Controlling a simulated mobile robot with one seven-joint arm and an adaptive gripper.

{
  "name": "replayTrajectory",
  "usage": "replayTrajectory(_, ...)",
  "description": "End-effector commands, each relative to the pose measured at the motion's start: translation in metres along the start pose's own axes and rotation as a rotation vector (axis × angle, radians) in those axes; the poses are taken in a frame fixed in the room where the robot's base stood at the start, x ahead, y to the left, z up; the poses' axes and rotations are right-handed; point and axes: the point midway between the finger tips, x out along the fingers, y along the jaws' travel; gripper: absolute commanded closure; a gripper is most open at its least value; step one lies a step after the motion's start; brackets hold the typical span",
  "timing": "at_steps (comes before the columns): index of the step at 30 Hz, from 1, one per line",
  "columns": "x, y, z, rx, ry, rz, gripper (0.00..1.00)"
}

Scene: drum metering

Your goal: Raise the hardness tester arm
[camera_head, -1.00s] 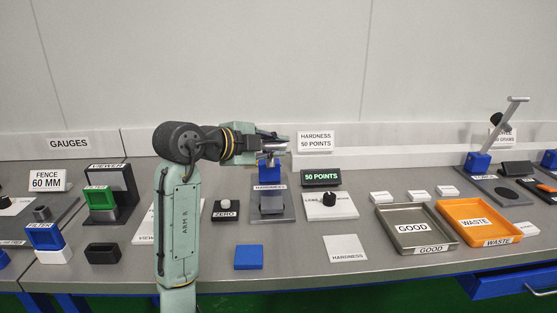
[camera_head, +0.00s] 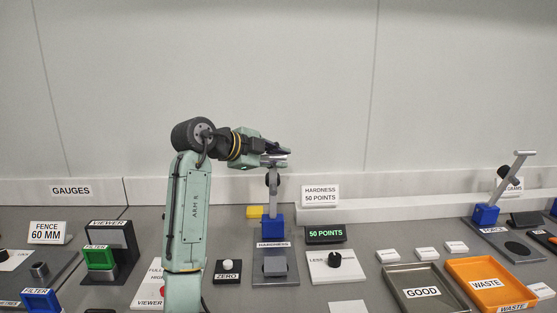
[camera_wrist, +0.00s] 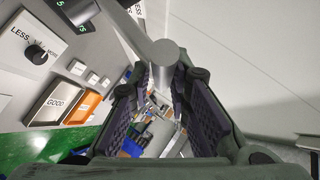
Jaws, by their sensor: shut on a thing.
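The hardness tester stands on the bench with a blue block (camera_head: 272,228) on a grey base plate (camera_head: 262,281) labelled HARDNESS. Its grey arm (camera_head: 272,186) rises nearly upright from the blue block to my gripper (camera_head: 277,160). My gripper is shut on the upper end of this arm. In the wrist view, the arm's grey round bar (camera_wrist: 163,50) lies between my two ridged fingers (camera_wrist: 160,85). A grey block (camera_head: 275,265) sits on the base plate in front of the blue block.
A dial box (camera_head: 335,264) and a 50 POINTS display (camera_head: 325,234) stand to the right. The ZERO button box (camera_head: 228,271) is at left. The GOOD tray (camera_head: 423,286) and orange WASTE tray (camera_head: 485,277) lie farther right. A yellow block (camera_head: 261,211) sits behind the tester.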

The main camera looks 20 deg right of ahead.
Motion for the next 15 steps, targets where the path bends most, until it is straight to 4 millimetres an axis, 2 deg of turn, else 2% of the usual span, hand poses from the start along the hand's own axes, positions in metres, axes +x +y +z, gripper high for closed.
replayTrajectory(1,-0.0007,0.0015,0.0064,-0.007,-0.011,0.006,1.00)
replayTrajectory(12,-0.0007,0.0025,0.0081,-0.011,-0.013,0.010,1.00)
replayTrajectory(13,-0.0007,0.0025,0.0082,-0.011,-0.013,0.010,0.81)
replayTrajectory(15,-0.0007,0.0025,0.0083,-0.012,-0.013,0.009,0.76)
